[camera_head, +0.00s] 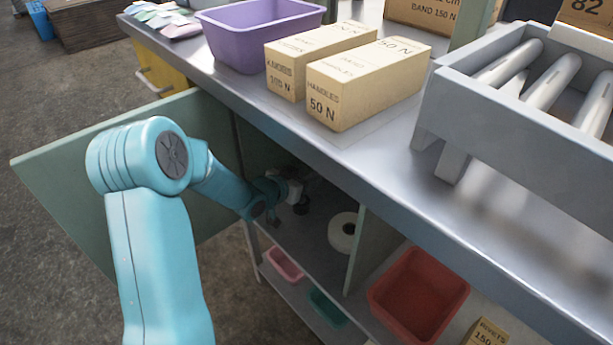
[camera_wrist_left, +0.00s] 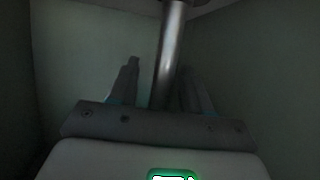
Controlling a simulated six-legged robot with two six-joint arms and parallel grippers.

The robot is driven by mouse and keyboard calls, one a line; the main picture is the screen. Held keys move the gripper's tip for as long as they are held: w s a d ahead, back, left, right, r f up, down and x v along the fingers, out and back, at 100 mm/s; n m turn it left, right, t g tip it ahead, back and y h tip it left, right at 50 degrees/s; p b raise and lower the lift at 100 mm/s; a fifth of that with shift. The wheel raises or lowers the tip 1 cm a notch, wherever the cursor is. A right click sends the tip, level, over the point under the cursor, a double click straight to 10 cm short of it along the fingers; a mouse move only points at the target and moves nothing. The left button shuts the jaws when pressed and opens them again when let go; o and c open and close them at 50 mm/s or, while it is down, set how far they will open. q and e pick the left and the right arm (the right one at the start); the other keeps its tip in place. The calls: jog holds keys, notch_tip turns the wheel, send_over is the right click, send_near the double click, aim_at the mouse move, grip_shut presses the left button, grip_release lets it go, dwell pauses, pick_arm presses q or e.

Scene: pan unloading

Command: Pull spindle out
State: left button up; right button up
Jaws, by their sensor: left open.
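My left gripper (camera_head: 291,196) reaches into the open cabinet under the bench. In the left wrist view its two fingers (camera_wrist_left: 161,85) stand apart, so it is open. A smooth grey metal rod, which looks like the spindle (camera_wrist_left: 172,45), runs from the top edge down between the fingers. I cannot tell whether either finger touches it. Its lower end is hidden behind the gripper body. In the head view I cannot make out the spindle inside the dark cabinet. My right gripper is not in view.
The green cabinet door (camera_head: 75,150) stands open beside my left arm. A white roll (camera_head: 343,232) sits right of the gripper, near a green divider (camera_head: 370,235). The bench edge overhangs the opening. Boxes (camera_head: 365,85), a purple bin (camera_head: 250,45) and a grey rack (camera_head: 510,125) stand on top.

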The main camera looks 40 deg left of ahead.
pick_arm(q)
grip_shut()
jog(key=shift+r+p, duration=0.45)
jog(key=shift+r, duration=0.3)
dwell(0.3)
